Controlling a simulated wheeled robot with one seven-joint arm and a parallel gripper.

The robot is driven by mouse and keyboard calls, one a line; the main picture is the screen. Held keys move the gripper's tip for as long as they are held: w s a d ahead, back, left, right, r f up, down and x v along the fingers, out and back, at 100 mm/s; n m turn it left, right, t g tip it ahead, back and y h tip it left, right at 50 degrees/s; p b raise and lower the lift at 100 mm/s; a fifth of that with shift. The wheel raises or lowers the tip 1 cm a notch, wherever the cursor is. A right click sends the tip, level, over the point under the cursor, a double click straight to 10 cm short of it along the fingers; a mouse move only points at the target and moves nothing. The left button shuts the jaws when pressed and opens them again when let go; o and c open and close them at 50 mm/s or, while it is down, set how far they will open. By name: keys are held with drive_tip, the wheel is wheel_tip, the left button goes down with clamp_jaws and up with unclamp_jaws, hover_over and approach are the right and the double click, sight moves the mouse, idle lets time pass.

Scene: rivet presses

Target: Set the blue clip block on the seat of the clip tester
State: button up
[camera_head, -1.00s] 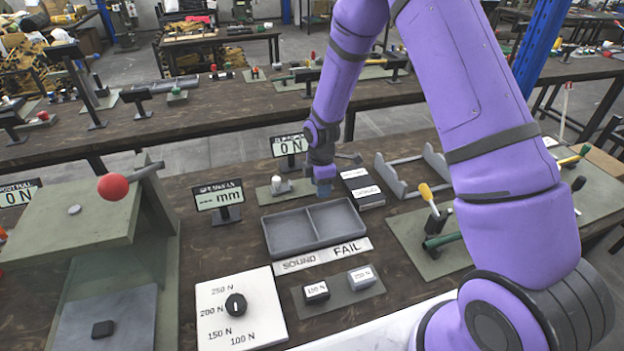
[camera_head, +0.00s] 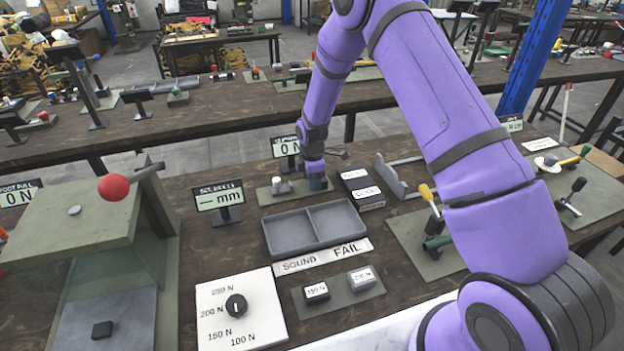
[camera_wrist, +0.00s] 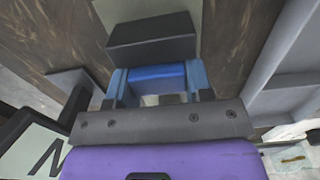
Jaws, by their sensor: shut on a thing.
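The blue clip block (camera_wrist: 158,76) is between the fingers of my gripper (camera_wrist: 157,88) in the wrist view; its far end and underside are hidden. In the head view my gripper (camera_head: 316,182) is low over the right part of a small green base plate (camera_head: 296,196), which looks like the clip tester. A pale upright piece (camera_head: 281,187) stands on that plate, left of my gripper. A "0 N" display (camera_head: 288,147) stands behind it. I cannot tell whether the block touches a seat. A dark grey block (camera_wrist: 150,36) lies just beyond the fingers in the wrist view.
A grey two-compartment tray (camera_head: 314,246) labelled SOUND and FAIL stands in front of the plate. An "mm" display (camera_head: 219,196) is to the left. A dark box with white labels (camera_head: 361,190) is close on the right, with a grey bracket (camera_head: 401,179) beyond it.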

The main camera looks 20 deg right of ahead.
drive_tip(key=o, duration=1)
drive_tip(key=shift+f, duration=0.1)
wheel_tip(320, 180, up, 12)
drive_tip(key=shift+r, duration=0.2)
drive_tip(key=s+d+r+m+t, duration=0.1)
drive_tip(key=s+r+m, duration=0.2)
drive_tip(key=s+r, duration=0.35)
drive_tip(key=s+d+r+m+t, duration=0.1)
drive_tip(key=s+d+r+m, duration=0.15)
drive_tip(key=r, duration=0.75)
drive_tip(key=s+d+r+m, duration=0.1)
drive_tip(key=s+r+m, duration=0.2)
drive_tip(key=s+r, duration=0.4)
drive_tip(key=s+r+m+t, duration=0.1)
drive_tip(key=s+r+m, duration=0.1)
drive_tip(key=s, duration=0.6)
drive_tip(key=s+d+r+m+t, duration=0.1)
drive_tip(key=s+r+m, duration=0.2)
drive_tip(key=s, duration=0.5)
drive_tip(key=s+d+r+m+t, duration=0.1)
drive_tip(key=s+r+m, duration=0.2)
drive_tip(key=s, duration=0.5)
drive_tip(key=shift+d+r+m, duration=0.2)
drive_tip(key=shift+m, duration=0.55)
